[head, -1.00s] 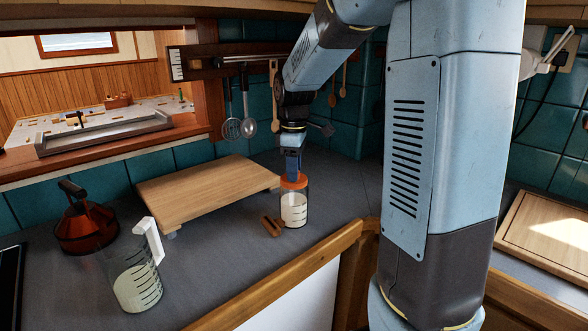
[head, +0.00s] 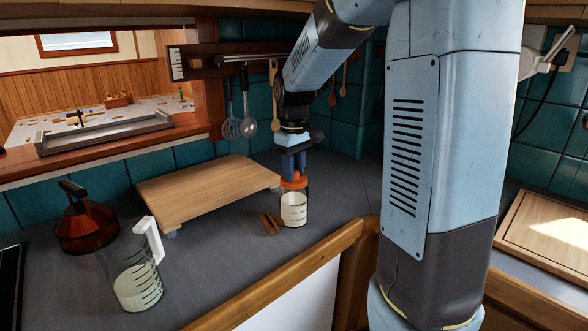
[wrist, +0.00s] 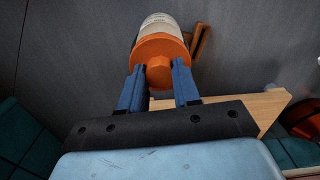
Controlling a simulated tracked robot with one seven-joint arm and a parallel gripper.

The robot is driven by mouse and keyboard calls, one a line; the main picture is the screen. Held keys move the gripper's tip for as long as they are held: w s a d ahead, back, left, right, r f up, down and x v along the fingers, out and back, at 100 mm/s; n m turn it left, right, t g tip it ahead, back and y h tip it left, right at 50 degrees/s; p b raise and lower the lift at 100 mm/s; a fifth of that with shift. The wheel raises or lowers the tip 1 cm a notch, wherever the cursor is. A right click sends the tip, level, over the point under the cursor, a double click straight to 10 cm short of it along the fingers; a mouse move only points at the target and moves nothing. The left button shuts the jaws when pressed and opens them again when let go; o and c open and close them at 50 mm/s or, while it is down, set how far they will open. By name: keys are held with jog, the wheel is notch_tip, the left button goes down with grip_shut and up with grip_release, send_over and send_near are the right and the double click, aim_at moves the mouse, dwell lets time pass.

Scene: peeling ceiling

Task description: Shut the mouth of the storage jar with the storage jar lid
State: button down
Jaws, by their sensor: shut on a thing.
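The storage jar (head: 294,209) is a clear cylinder with dark marks and pale contents, upright on the grey counter; it also shows in the wrist view (wrist: 160,21). The orange storage jar lid (head: 294,182) is at the jar's mouth, level and in line with it. In the wrist view the lid (wrist: 148,46) shows a raised knob on top. My gripper (head: 293,172) is above the jar, pointing down. In the wrist view my gripper (wrist: 160,72) has its blue fingers on both sides of the knob, shut on it. I cannot tell whether the lid is fully seated.
A small brown wooden piece (head: 271,224) lies left of the jar, close to it. A raised wooden board (head: 205,190) stands behind left. A measuring jug (head: 135,283) and a dark red pot (head: 86,232) are further left. The counter's wooden edge (head: 290,268) is in front.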

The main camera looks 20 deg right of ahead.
jog(key=shift+m, duration=2.3)
jog(key=c, duration=0.7)
grip_release()
jog(key=shift+c, duration=0.2)
notch_tip(320, 180, up, 18)
jog(key=shift+f, duration=0.2)
